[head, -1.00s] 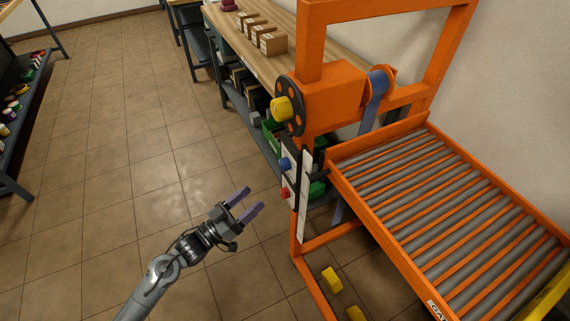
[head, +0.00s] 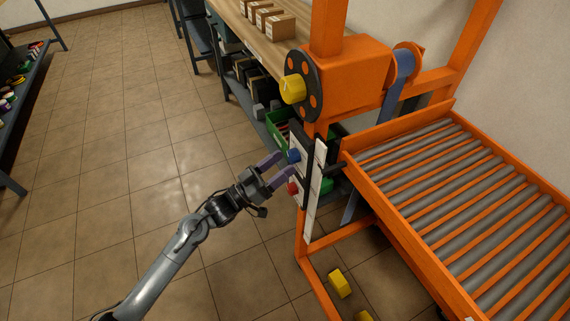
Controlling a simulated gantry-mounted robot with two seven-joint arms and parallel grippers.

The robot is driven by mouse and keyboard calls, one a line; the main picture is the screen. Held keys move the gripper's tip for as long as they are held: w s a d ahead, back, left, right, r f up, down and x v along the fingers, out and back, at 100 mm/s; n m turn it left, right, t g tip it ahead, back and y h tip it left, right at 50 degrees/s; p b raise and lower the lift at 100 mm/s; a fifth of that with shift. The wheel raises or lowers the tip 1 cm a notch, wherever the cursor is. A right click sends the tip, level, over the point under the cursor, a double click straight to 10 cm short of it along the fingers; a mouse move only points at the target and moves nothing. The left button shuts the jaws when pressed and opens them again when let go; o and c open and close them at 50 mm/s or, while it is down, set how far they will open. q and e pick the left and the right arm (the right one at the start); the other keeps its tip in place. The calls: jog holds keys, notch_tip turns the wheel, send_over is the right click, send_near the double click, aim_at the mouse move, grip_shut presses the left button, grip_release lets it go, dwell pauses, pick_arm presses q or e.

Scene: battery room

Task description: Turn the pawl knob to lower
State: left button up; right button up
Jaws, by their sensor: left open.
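An orange lift frame carries a narrow upright panel (head: 309,206) with a blue knob (head: 294,156) and a red knob (head: 292,188) on its left face. Above them a yellow knob (head: 292,89) sits on a black disc with orange holes. I cannot read any label, so which one is the pawl knob is not clear. My left gripper (head: 283,167) is open and empty. Its purple fingers point at the panel, with their tips close beside the blue knob and above the red one. I cannot tell whether they touch. My right gripper is not in view.
An orange roller conveyor (head: 385,155) extends right from the frame. A blue strap (head: 401,75) hangs from a drum behind the disc. A wooden bench (head: 290,50) with cardboard boxes stands behind. Yellow blocks (head: 340,283) are low by the frame's base. The tiled floor at left is clear.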

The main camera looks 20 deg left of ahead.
pick_arm(q)
jog(key=shift+x, duration=1)
jog(key=shift+c, duration=0.3)
jog(key=c, duration=1)
